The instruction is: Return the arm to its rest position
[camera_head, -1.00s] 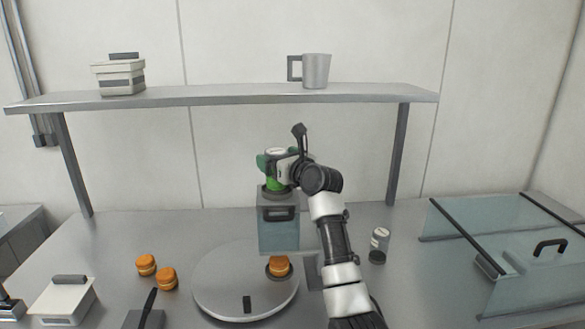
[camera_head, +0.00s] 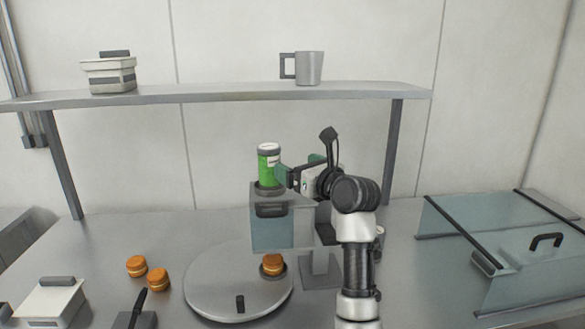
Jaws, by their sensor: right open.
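My right gripper (camera_head: 284,180) is open and empty. It is just to the right of a green canister with a grey lid (camera_head: 268,165), and I cannot tell if a finger touches it. The canister stands upright on top of a grey dispenser box (camera_head: 272,228). The right arm comes up from the bottom and hides part of the dispenser's right side and stand. My left gripper is not clearly in view.
A round grey turntable (camera_head: 215,284) bears one orange filled round (camera_head: 271,264) under the dispenser. Two more rounds (camera_head: 137,266) lie to the left. A white lidded box (camera_head: 48,303) is at the front left. A glass-lidded case (camera_head: 520,265) is at right. A shelf (camera_head: 200,95) with a mug (camera_head: 309,68) spans above.

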